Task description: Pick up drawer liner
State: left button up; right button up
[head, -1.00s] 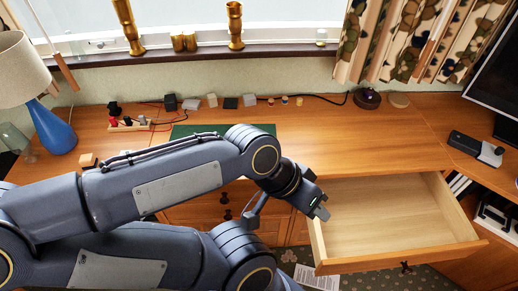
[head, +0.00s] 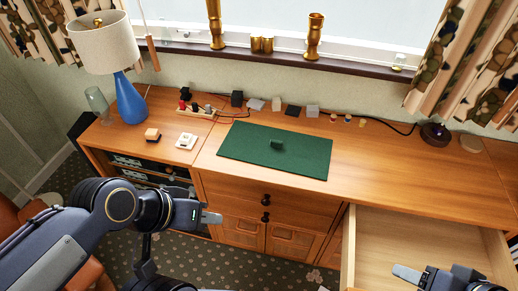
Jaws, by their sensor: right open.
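A dark green rectangular mat (head: 300,159), seemingly the drawer liner, lies flat on the wooden desk top. A small green upright tab (head: 277,143) stands near its middle. My right gripper (head: 408,274) is at the bottom right, by the open drawer (head: 390,238). It is open, and I see nothing in it.
A blue lamp (head: 129,100), a glass (head: 97,101), a white gadget (head: 187,141) and a small box (head: 152,135) stand left of the mat. Cables and small blocks line the back. A round dark object (head: 435,134) sits back right. The desk right of the mat is clear.

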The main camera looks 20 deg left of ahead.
aim_at(306, 155)
jog(key=u, duration=0.45)
jog(key=i+l, duration=0.2)
jog(key=l, duration=0.15)
jog(key=i+l, duration=0.25)
jog(key=l, duration=0.15)
jog(key=i+l, duration=0.2)
jog(key=l, duration=0.15)
